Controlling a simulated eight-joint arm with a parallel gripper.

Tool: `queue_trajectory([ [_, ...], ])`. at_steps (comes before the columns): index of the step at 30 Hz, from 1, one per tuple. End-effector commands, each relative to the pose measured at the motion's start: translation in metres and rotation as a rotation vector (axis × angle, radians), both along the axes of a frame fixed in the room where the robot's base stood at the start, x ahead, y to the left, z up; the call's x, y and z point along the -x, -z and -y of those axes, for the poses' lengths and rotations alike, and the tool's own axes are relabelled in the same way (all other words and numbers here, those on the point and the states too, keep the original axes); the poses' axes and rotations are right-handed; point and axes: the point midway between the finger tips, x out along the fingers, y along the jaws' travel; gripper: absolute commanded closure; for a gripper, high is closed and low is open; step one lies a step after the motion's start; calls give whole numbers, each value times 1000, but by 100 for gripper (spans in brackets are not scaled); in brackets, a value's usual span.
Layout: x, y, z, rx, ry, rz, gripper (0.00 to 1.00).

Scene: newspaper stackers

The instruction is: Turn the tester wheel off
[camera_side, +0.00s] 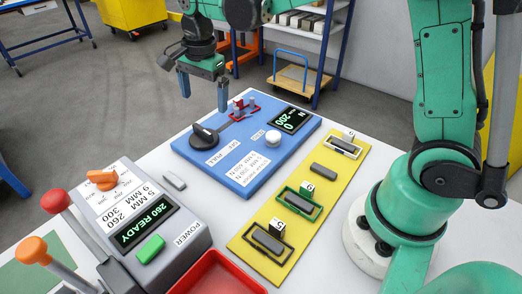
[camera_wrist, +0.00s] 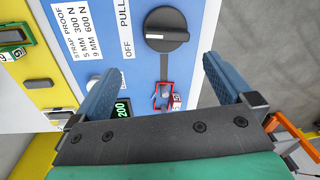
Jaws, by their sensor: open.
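The tester is a blue panel (camera_side: 232,177) on the white table. Its wheel is a black round knob with a raised bar (camera_side: 204,134), near the panel's left edge. In the wrist view the wheel (camera_wrist: 166,29) has a white mark at the bar's left end, facing the OFF and PULL labels. I cannot tell which label it points at. The tester display (camera_side: 288,119) shows 0 and 200. My gripper (camera_side: 204,91) is open and empty, above and behind the wheel. In the wrist view its blue fingers (camera_wrist: 160,75) stand apart, below the wheel in the picture.
A red clamp with a small strap piece (camera_side: 240,109) sits at the panel's back, close to my gripper. A white button (camera_side: 272,138) is to the right. A yellow board (camera_side: 295,215) holds several grey pieces. A grey strapping console (camera_side: 135,215) with levers stands front left.

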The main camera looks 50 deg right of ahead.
Motion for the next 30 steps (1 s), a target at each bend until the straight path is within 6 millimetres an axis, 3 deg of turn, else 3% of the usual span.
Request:
queue_trajectory([
  [3, -13, 16, -3, -7, 155, -59, 0],
  [8, -20, 27, -5, -8, 260, -96, 0],
  [21, -20, 78, -5, -9, 270, -97, 0],
  [30, -20, 82, -5, -9, 269, -97, 0],
])
